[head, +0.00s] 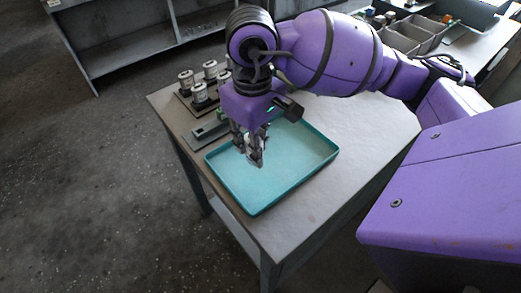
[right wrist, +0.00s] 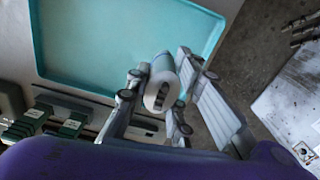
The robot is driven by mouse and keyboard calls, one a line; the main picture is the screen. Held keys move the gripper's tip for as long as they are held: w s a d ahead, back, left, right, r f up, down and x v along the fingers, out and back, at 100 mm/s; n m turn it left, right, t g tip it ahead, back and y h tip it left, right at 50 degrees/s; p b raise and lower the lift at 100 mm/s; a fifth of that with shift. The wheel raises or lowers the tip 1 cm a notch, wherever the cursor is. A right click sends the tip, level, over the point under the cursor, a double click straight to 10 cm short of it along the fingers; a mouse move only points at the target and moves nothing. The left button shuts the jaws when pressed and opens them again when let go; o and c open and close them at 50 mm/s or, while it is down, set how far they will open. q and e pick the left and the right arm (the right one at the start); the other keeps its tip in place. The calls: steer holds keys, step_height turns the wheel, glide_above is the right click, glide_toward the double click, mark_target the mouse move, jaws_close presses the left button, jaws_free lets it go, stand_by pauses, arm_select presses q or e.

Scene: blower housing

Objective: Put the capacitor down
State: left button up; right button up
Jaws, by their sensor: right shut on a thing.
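The capacitor (right wrist: 162,82) is a small white cylinder with a dark marking on its near end. My right gripper (head: 252,158) is shut on it, with a finger on each side in the right wrist view (right wrist: 158,100). In the head view the gripper points down over the left part of the teal tray (head: 300,172), and the capacitor is mostly hidden between the fingers. I cannot tell whether the capacitor touches the tray floor. The tray is otherwise empty where I see it. My left gripper is not in view.
A dark rack with several upright white cylinders (head: 200,92) stands at the table's back left. A rail with green blocks (head: 209,131) lies behind the tray. The grey table top (head: 375,125) is clear to the right. Grey bins (head: 405,35) stand on another table behind.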

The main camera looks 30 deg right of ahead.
steer(key=shift+w+d+f, duration=0.3)
steer(key=shift+d+f, duration=0.05)
steer(key=shift+f, duration=0.25)
steer(key=shift+w+d+f, duration=0.3)
steer(key=shift+d+f, duration=0.05)
steer(key=shift+f, duration=0.2)
steer(key=f, duration=0.3)
steer(key=shift+w+d+f, duration=0.15)
steer(key=shift+w+d, duration=0.1)
steer(key=shift+d, duration=0.05)
steer(key=shift+f, duration=0.3)
steer(key=shift+f, duration=0.3)
steer(key=o, duration=0.9)
steer(key=shift+r, duration=0.15)
steer(key=shift+o, duration=0.2)
step_height(320, 180, up, 12)
steer(key=shift+r, duration=0.2)
